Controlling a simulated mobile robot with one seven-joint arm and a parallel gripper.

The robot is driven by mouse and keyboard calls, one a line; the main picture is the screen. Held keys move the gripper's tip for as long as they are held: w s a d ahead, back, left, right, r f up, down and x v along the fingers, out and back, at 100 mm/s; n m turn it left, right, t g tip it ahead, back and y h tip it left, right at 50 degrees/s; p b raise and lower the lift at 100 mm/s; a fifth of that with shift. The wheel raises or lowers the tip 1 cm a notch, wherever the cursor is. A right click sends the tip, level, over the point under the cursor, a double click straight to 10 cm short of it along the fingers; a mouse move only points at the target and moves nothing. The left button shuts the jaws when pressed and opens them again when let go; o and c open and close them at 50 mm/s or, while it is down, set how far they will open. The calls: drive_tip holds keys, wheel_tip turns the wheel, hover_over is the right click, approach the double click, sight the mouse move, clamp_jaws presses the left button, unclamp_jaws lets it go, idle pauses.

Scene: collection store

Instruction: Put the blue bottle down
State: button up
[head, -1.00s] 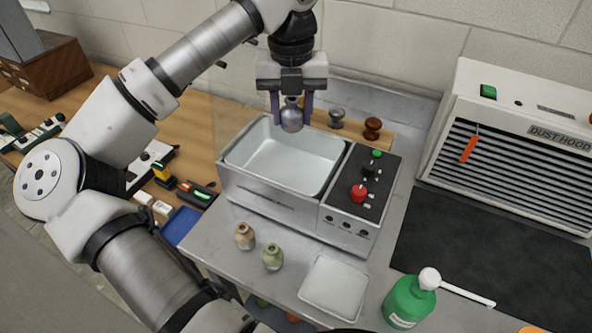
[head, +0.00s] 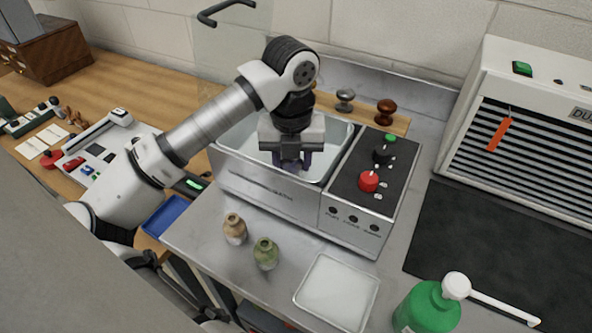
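The blue bottle (head: 292,164) is a small blue-grey vessel. It shows only in part between the dark fingers of my gripper (head: 292,161). My gripper points down and is shut on the bottle, over the open basin of the metal tank (head: 262,193). The fingers reach to about the height of the basin's rim or below it. I cannot tell whether the bottle touches the basin floor, as the gripper hides most of it.
The tank's control panel (head: 372,182) has a red knob. Two small bottles, brown (head: 235,229) and green (head: 266,253), stand in front. A white tray (head: 337,291) and a green pump bottle (head: 428,308) are nearby. Knobbed stands (head: 386,112) are behind, a dust hood (head: 535,130) right.

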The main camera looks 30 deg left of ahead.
drive_tip(key=shift+f, duration=0.95)
drive_tip(key=shift+w+a+f, duration=0.1)
drive_tip(key=shift+w, duration=0.1)
drive_tip(key=shift+s+r, duration=0.1)
drive_tip(key=shift+r, duration=0.1)
drive_tip(key=shift+f+b, duration=0.25)
drive_tip(key=shift+b, duration=0.1)
drive_tip(key=o, duration=1)
drive_tip(key=shift+r, duration=0.1)
drive_tip(key=shift+o, duration=0.2)
